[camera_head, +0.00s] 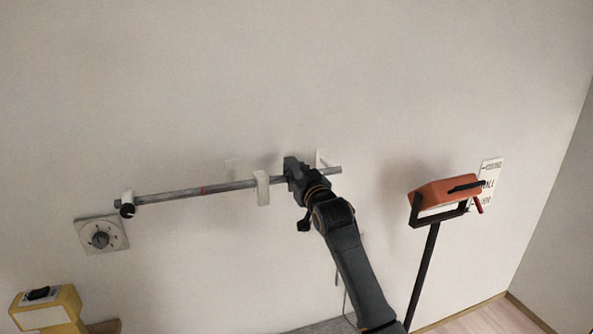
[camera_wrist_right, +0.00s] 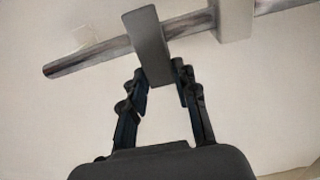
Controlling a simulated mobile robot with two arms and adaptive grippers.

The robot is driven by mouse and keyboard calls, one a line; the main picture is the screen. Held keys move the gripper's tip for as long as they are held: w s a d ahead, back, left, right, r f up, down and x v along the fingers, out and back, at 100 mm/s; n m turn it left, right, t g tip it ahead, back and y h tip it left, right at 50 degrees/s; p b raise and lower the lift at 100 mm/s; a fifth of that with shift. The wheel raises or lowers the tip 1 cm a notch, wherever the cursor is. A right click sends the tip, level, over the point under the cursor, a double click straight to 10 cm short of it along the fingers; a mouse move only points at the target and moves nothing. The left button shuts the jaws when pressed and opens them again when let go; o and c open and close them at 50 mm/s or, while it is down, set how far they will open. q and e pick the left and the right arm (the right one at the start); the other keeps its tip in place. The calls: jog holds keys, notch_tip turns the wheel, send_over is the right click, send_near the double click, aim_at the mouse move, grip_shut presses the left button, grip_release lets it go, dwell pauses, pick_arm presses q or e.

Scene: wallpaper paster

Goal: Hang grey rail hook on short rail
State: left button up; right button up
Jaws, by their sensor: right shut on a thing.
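The rail (camera_head: 225,187) is a thin grey metal bar along the wall, with a red mark left of its middle. It also shows in the right wrist view (camera_wrist_right: 100,55). My right gripper (camera_head: 299,178) is at the rail's right part. In the wrist view its fingers (camera_wrist_right: 163,82) are shut on the lower part of the grey rail hook (camera_wrist_right: 151,45). The hook crosses in front of the rail, and its top reaches above the bar. In the head view the hook (camera_head: 291,165) is partly hidden by the gripper. I cannot tell whether the rail bears it. My left gripper is out of view.
A white bracket (camera_head: 262,188) is on the rail just left of the hook. A white piece with a black knob (camera_head: 127,206) is at its left end. A wall dial (camera_head: 100,235) is lower left, a yellow device (camera_head: 50,305) below. An orange box (camera_head: 443,192) stands on a post at right.

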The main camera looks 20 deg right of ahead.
jog(key=shift+f+b, duration=0.7)
jog(key=shift+f, duration=0.85)
jog(key=o, duration=1)
jog(key=shift+c, duration=0.2)
jog(key=shift+r, duration=0.1)
jog(key=shift+s, duration=0.1)
jog(key=s, duration=1.2)
jog(key=shift+d, duration=0.2)
jog(key=shift+w, duration=0.1)
